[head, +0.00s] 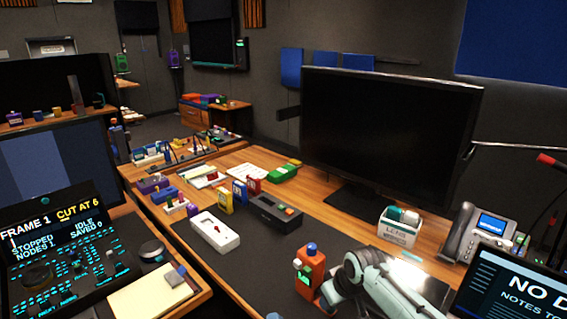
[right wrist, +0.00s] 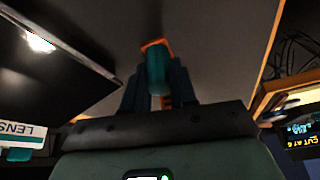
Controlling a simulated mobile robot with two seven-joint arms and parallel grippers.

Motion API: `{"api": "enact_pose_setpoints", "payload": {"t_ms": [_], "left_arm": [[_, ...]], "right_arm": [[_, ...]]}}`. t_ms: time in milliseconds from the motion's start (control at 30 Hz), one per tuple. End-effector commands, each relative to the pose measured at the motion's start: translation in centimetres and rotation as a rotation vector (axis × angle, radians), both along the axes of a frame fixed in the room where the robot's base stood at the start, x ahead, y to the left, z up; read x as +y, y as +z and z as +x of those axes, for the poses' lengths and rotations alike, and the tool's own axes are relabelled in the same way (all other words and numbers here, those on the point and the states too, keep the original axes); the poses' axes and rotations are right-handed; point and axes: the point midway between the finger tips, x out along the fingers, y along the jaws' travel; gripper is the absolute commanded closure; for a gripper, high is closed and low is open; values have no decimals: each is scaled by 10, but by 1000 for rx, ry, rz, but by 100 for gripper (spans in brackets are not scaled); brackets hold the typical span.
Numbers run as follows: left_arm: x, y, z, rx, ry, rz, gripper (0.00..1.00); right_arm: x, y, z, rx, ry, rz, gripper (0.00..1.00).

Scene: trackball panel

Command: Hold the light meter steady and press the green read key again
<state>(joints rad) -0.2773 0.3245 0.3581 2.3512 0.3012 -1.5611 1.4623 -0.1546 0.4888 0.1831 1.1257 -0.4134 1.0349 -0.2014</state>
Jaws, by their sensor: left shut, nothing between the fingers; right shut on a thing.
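The light meter (head: 311,281) is an orange upright body with a blue dome on top, standing over the dark desk mat. In the head view my pale right arm hides that grip. A small bluish tip of my left gripper (head: 275,316) shows at the bottom edge, shut and empty, apart from the meter and to its lower left.
A lens box (head: 398,228) and desk phone (head: 478,232) stand right, before a large monitor (head: 390,135). Mat left of the meter is clear.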

Motion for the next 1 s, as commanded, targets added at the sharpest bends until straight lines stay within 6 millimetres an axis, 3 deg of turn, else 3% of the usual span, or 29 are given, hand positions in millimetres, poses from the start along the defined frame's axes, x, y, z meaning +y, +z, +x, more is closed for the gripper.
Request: {"api": "enact_pose_setpoints", "payload": {"t_ms": [267,300,400,767,1000], "left_arm": [[0,0,0,-1,0,0,100],[0,0,0,-1,0,0,100],[0,0,0,-1,0,0,100],[0,0,0,-1,0,0,100],[0,0,0,-1,0,0,100]], "right_arm": [[0,1,0,-2,0,1,100],[0,1,0,-2,0,1,70],[0,1,0,-2,0,1,44],[-1,5,-1,-2,0,0,44],[-8,45,-15,-6,-1,2,44]]}}
